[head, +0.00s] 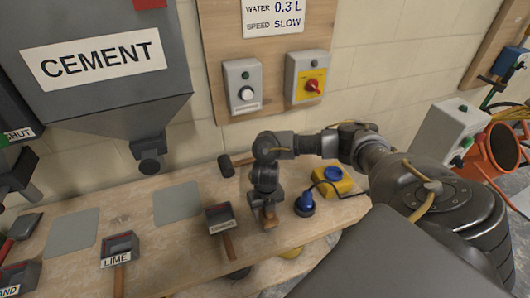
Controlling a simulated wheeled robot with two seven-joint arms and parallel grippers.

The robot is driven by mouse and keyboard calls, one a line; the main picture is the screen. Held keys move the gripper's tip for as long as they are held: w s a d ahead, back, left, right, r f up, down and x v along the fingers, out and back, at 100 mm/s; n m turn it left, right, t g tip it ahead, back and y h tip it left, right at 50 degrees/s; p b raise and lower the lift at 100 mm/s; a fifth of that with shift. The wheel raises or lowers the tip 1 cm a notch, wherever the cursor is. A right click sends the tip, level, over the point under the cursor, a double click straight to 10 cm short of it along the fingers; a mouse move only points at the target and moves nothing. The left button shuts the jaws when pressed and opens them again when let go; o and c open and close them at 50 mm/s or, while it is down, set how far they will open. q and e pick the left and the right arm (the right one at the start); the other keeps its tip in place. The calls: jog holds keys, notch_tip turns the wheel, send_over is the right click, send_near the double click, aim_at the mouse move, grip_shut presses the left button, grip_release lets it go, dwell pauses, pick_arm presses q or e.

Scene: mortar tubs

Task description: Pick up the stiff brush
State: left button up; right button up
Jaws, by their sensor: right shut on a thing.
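My right gripper (267,205) points down over the wooden bench, between the labelled scoop and a blue-topped item. It is shut on a small brown wooden thing (269,221), which looks like the stiff brush. The gripper hides its upper part, and I cannot see its bristles clearly. I cannot tell whether it touches the bench top. My left gripper is not in view.
A scoop (219,217) lies close left of the gripper. A blue-topped item (305,204) and a yellow container (331,183) stand to the right. A black-headed mallet (226,166) lies behind. Grey mats (177,203) leave flat room left. The cement hopper (100,65) overhangs.

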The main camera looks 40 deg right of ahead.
aim_at(274, 216)
jog(key=s+r, duration=0.1)
jog(key=r, duration=0.1)
jog(key=s+r+p, duration=0.1)
jog(key=r, duration=0.1)
jog(key=s+r, duration=0.2)
jog(key=shift+d+r, duration=0.15)
jog(key=shift+d, duration=0.05)
jog(key=s+r, duration=0.4)
jog(key=s, duration=0.6)
jog(key=shift+d+r+p, duration=0.25)
jog(key=shift+r+p, duration=0.05)
jog(key=o, duration=0.4)
jog(key=shift+c, duration=1)
jog(key=w+a+r+m+b, duration=0.3)
jog(key=w+a+m, duration=0.3)
jog(key=m, duration=0.7)
jog(key=w+a+r+m+b, duration=0.2)
jog(key=w+a+r+m, duration=0.3)
jog(key=m, duration=0.8)
jog(key=w+a, duration=0.1)
jog(key=w, duration=0.2)
jog(key=shift+w+a+m+b, duration=0.2)
jog(key=shift+a+m+b, duration=0.1)
jog(key=shift+a+b, duration=0.1)
